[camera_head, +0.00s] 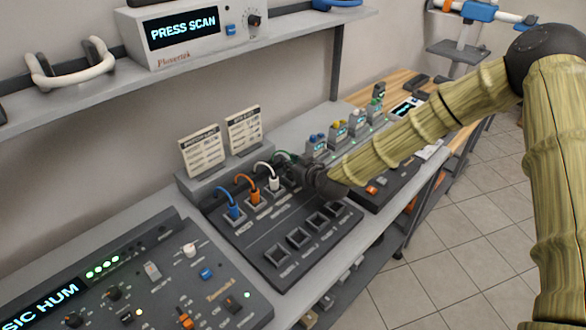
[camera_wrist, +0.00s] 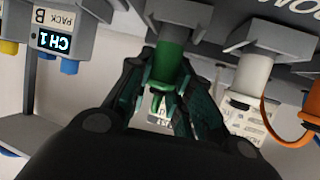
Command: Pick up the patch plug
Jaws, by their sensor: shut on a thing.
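The patch panel (camera_head: 240,248) lies on the bench with a row of plugs along its back and a row of square sockets nearer the front. The blue plug (camera_head: 234,213), orange plug (camera_head: 254,197) and white plug (camera_head: 274,183) stand in the back row, each with its own cable. My gripper (camera_head: 298,175) is at the right end of this row and hides most of the green plug there. In the wrist view, the green plug (camera_wrist: 164,78) is between my two fingers, which are shut on it. The white plug (camera_wrist: 250,76) is just beside them.
Two label cards (camera_head: 222,142) stand behind the panel. A control console (camera_head: 150,285) is at the left, and small channel packs (camera_head: 337,131) are at the right. A shelf above carries a display box (camera_head: 190,32). My arm crosses above the bench from the right.

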